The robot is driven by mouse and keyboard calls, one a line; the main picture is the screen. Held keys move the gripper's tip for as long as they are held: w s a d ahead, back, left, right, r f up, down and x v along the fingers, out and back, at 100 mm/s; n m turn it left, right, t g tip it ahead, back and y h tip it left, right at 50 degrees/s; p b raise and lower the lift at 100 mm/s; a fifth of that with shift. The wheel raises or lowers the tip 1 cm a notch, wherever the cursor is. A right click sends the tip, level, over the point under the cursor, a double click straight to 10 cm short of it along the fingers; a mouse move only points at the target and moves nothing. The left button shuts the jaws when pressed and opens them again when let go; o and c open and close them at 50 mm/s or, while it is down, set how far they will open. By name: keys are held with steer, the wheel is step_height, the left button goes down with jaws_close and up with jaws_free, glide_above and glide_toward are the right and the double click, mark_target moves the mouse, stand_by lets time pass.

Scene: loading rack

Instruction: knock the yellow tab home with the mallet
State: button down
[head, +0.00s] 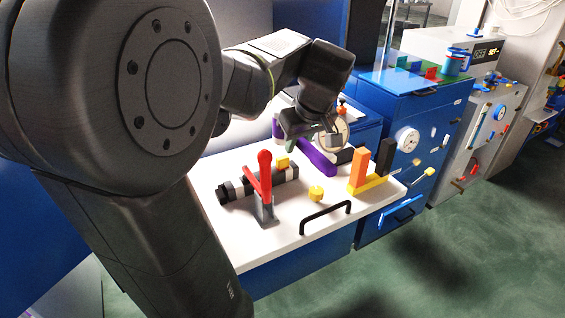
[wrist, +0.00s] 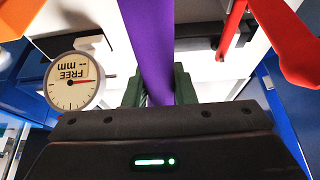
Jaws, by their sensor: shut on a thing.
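My gripper (wrist: 158,92) is shut on a purple bar (wrist: 147,40), held between its green fingers in the wrist view. In the head view my gripper (head: 292,143) is above the back of the white worktop, and the purple bar (head: 316,161) runs beside it. The bar looks like the mallet's handle; I cannot clearly make out the mallet's head. A small yellow block (head: 283,161), perhaps the yellow tab, sits at the dark and grey stepped part (head: 238,187), left of and apart from my gripper. How far it stands out is too small to tell.
A red lever (head: 264,174) stands upright in front of the stepped part. A yellow knob (head: 316,193), an orange post (head: 358,168) and a black handle (head: 325,217) are on the white worktop (head: 270,240). A round dial (wrist: 75,80) is close left of my gripper in the wrist view.

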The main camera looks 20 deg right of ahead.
steer(key=shift+f+b, duration=1.9)
steer(key=shift+f, duration=0.55)
steer(key=shift+r, duration=0.1)
steer(key=shift+r+p, duration=1.8)
steer(key=shift+r, duration=0.5)
steer(key=shift+f, duration=0.2)
step_height(320, 180, down, 5)
steer(key=b, duration=0.4)
steer(key=shift+r, duration=0.25)
steer(key=shift+r+p, duration=1.85)
steer(key=shift+r, duration=0.4)
steer(key=shift+f, duration=0.1)
